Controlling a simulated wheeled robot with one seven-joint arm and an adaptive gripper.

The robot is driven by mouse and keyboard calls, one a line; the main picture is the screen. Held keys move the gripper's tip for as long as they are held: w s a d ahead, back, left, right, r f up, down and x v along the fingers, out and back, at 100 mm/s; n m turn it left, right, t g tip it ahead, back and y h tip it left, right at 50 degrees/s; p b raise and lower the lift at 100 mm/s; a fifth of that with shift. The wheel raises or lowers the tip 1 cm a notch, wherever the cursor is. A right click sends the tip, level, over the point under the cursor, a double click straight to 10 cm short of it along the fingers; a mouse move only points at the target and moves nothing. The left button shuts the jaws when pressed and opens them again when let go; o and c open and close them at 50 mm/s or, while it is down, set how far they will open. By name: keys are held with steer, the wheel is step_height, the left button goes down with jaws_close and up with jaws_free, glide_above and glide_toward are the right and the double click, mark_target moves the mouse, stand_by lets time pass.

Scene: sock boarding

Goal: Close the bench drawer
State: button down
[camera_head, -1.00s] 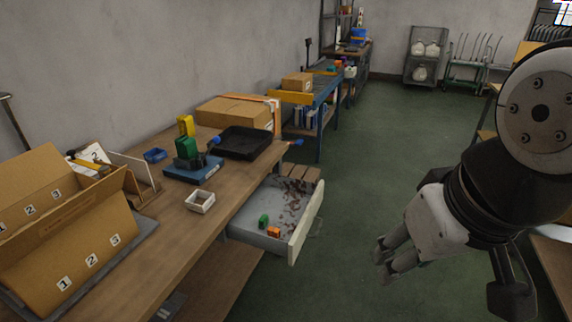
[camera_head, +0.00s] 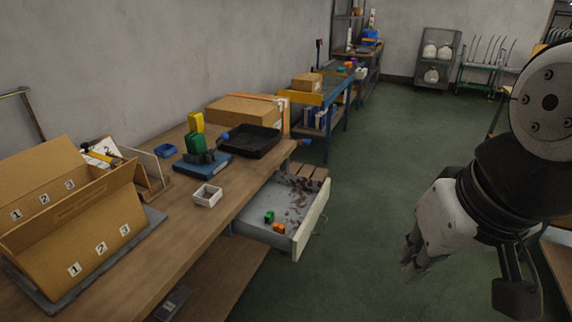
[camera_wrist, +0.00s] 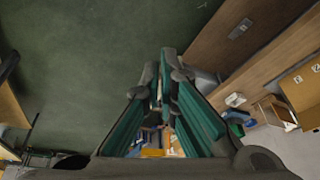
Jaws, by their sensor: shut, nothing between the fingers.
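The bench drawer (camera_head: 311,221) is pulled out from the wooden workbench (camera_head: 224,203) on the side facing the aisle. Inside it lie a green block (camera_head: 269,216), an orange block (camera_head: 278,228) and scattered brown bits. My gripper (camera_head: 408,262) hangs over the green floor, to the right of the drawer front and apart from it. Its fingers are shut with nothing between them. In the wrist view the fingers (camera_wrist: 163,95) point toward the floor and bench area, and the drawer is mostly hidden behind them.
On the bench stand a cardboard box (camera_head: 85,222) with numbered labels, a white small tray (camera_head: 207,195), a black tray (camera_head: 250,141) and a larger carton (camera_head: 243,108). A lower shelf (camera_head: 222,287) runs under the bench. The floor between drawer and gripper is clear.

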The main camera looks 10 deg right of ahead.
steer(key=w+f+m+g+y+b, duration=0.1)
steer(key=w+f+m+y+b, duration=0.2)
steer(key=w+f+m+b, duration=0.55)
steer(key=w+f+m+g+y+b, duration=0.15)
steer(key=w+f+m, duration=0.35)
steer(key=w, duration=0.9)
steer(key=w+d+f+m+t+y+b, duration=0.25)
steer(key=w+d+f+m, duration=0.2)
steer(key=w+f, duration=0.4)
steer(key=w+d+f+m+t+y+b, duration=0.1)
steer(key=w+d+f+m+b, duration=0.35)
steer(key=f, duration=0.75)
steer(key=shift+m, duration=0.35)
steer(key=shift+w+a+f+b, duration=0.15)
steer(key=shift+w+a+f, duration=1)
steer(key=shift+a, duration=0.5)
steer(key=shift+w+a+f+b, duration=0.2)
steer(key=shift+w+a+f, duration=0.95)
steer(key=shift+a, duration=0.55)
steer(key=shift+w+a+f+b, duration=0.15)
steer(key=shift+w+a+f, duration=0.8)
steer(key=shift+w+a, duration=0.55)
steer(key=shift+s+a, duration=0.15)
steer(key=shift+a, duration=0.15)
steer(key=p, duration=0.2)
glide_toward(246, 219)
steer(key=x, duration=0.4)
steer(key=shift+w+a, duration=0.1)
steer(key=shift+w, duration=0.15)
steer(key=shift+a, duration=0.1)
